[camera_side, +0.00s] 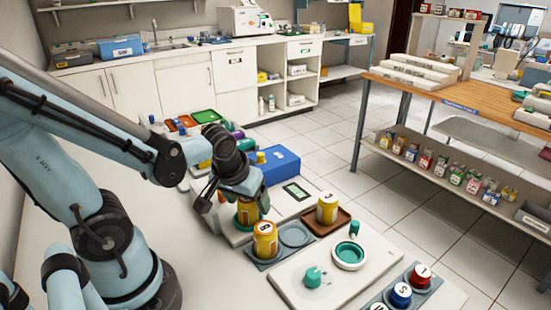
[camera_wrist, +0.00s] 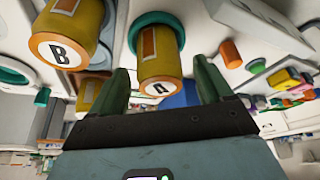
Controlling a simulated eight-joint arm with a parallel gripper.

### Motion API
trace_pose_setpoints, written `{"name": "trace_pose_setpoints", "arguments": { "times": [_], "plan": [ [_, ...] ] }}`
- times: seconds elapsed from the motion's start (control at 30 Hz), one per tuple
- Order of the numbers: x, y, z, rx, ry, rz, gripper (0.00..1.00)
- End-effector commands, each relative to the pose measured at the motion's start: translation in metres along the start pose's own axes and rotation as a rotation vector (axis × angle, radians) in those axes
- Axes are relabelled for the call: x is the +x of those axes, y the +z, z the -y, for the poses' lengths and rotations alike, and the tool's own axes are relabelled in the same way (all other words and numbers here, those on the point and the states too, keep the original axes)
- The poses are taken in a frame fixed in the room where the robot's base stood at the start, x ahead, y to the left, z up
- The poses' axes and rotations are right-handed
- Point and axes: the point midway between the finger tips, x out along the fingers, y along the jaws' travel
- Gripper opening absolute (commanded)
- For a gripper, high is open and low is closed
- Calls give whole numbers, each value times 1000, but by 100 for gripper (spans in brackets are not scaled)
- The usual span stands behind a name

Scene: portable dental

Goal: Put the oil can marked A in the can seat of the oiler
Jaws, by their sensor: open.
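The yellow oil can marked A (camera_wrist: 160,65) stands with its far end inside a teal ring (camera_wrist: 152,19) in the wrist view. In the side view this can (camera_side: 247,213) stands at a white unit with a small display (camera_side: 285,203), which looks like the oiler. The ring looks like its can seat, but whether the can is fully down cannot be told. My gripper (camera_wrist: 163,80) is open, with a finger on each side of can A and gaps visible. It also shows in the side view (camera_side: 230,195), above and around the can's top.
Yellow can B (camera_side: 265,241) stands in a grey rack beside an empty round place (camera_side: 296,235). Another yellow can (camera_side: 327,208) stands on a brown tray (camera_side: 315,226). A white unit with a teal ring (camera_side: 349,254) and knob is in front. A blue box (camera_side: 277,165) stands behind.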

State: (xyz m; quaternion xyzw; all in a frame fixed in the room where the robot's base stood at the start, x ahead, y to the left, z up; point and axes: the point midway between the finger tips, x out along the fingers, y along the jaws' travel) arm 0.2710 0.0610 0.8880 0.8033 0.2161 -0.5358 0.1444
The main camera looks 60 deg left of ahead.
Motion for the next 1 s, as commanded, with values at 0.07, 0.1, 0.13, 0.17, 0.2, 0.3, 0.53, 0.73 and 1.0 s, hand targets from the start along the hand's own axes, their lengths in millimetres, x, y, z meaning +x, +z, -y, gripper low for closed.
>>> {"name": "trace_pose_setpoints", "arguments": {
  "times": [0.07, 0.1, 0.13, 0.17, 0.2, 0.3, 0.53, 0.73, 1.0],
  "plan": [
    [-1, 0, 0, 0, 0, 0, 79],
    [-2, 0, 0, 0, 0, 0, 79],
    [-3, 0, 0, 0, 0, 0, 79],
    [-5, 0, 0, 0, 0, 0, 79],
    [-7, 0, 0, 0, 0, 0, 79],
    [-14, 0, 0, 1, 0, 0, 79],
    [-34, 0, 0, 2, 0, 0, 79],
    [-52, 0, 0, 1, 0, 0, 79],
    [-80, 0, 0, 1, 1, 0, 79]
  ]
}}
